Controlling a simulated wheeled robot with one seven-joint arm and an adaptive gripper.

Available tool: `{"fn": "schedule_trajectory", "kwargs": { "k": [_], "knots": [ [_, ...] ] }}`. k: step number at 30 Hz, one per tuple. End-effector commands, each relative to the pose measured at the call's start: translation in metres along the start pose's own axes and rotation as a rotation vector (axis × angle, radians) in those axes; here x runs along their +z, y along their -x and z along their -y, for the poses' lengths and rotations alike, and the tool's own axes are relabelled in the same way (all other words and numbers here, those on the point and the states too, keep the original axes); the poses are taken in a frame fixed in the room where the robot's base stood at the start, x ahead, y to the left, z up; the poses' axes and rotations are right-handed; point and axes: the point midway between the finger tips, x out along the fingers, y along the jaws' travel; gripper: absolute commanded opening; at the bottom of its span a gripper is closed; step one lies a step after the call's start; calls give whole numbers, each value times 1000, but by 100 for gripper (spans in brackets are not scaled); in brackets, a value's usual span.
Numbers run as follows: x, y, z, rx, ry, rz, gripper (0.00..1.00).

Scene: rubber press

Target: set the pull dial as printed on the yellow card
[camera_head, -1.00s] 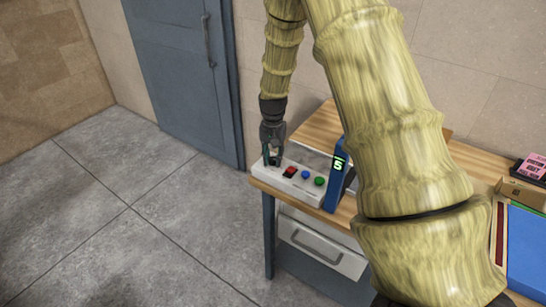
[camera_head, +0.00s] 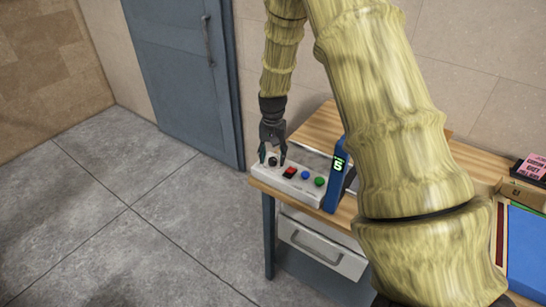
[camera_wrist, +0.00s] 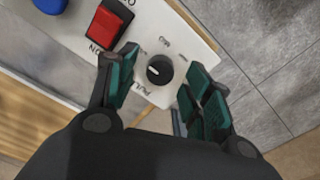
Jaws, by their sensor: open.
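The pull dial is a black round knob (camera_wrist: 160,70) with a white pointer line, at the end of a white control panel (camera_wrist: 185,30). In the wrist view it sits between my open fingers, and neither finger touches it. Part of the lettering around it is readable as PULL; the marks at its rim are too small to read. In the head view the knob (camera_head: 273,161) is at the panel's left end. My gripper (camera_head: 272,155) is open around it, pointing down. I cannot make out a yellow card in either view.
The panel also carries a red switch (camera_head: 290,172), a blue button (camera_head: 305,175) and a green button (camera_head: 320,181). A blue unit (camera_head: 337,180) with a green display reading 5 stands at its right. The wooden table (camera_head: 316,128) ends just left of the panel.

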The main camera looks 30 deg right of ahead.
Motion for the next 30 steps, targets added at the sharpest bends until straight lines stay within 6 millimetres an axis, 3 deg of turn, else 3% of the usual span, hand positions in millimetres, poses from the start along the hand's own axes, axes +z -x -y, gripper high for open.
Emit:
{"fn": "schedule_trajectory", "kwargs": {
  "k": [18,30],
  "knots": [
    [-1,98,0,-1,-1,-2,51],
    [-1,113,-1,-1,-1,0,51]
  ]
}}
